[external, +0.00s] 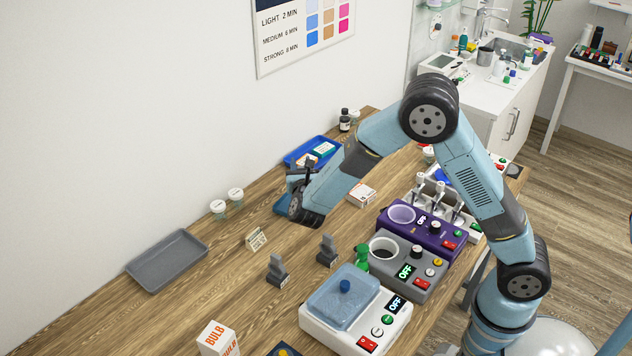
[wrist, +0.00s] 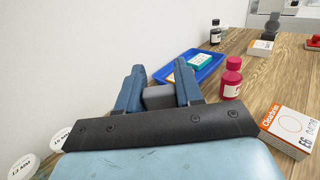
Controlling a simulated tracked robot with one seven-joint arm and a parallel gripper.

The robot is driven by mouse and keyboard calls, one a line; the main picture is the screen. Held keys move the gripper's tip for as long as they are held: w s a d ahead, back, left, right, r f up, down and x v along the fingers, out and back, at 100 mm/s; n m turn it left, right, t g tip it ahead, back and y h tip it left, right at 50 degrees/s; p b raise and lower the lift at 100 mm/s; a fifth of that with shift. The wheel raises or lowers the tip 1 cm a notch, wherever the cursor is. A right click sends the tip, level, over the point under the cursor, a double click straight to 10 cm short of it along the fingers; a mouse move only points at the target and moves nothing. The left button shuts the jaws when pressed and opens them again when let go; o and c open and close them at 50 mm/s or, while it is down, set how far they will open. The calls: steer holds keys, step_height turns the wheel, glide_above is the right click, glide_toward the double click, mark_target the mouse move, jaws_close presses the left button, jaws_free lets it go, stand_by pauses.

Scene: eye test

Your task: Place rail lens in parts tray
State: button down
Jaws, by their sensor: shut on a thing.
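In the wrist view my gripper (wrist: 159,82) is shut on a grey block-like part (wrist: 158,98), likely the rail lens. Only a piece of it shows between the blue fingers. In the external view my gripper (external: 298,178) is above the table, in front of the blue tray (external: 291,160), and the held part is hard to make out. The blue tray, also in the wrist view (wrist: 211,67), holds small boxes. An empty grey tray (external: 165,262) lies at the left by the wall. I cannot tell which tray is the parts tray.
Two grey upright holders (external: 277,271) (external: 327,251) stand mid-table near a small sign (external: 256,239). White-lidded jars (external: 227,202) stand by the wall. A red bottle (wrist: 231,80) and a Clearbrim box (wrist: 288,130) are right of my gripper. Devices (external: 355,310) line the near edge.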

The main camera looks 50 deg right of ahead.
steer(key=shift+w+a+f, duration=0.1)
steer(key=shift+w+f, duration=0.3)
steer(key=shift+f, duration=0.6)
steer(key=shift+w+d+f, duration=0.1)
steer(key=shift+w+f, duration=0.35)
steer(key=shift+f, duration=0.5)
steer(key=shift+w+a+f, duration=0.1)
steer(key=shift+w+f, duration=0.3)
steer(key=shift+f, duration=0.6)
steer(key=c, duration=0.7)
jaws_free()
steer(key=shift+f, duration=0.1)
steer(key=shift+c, duration=0.2)
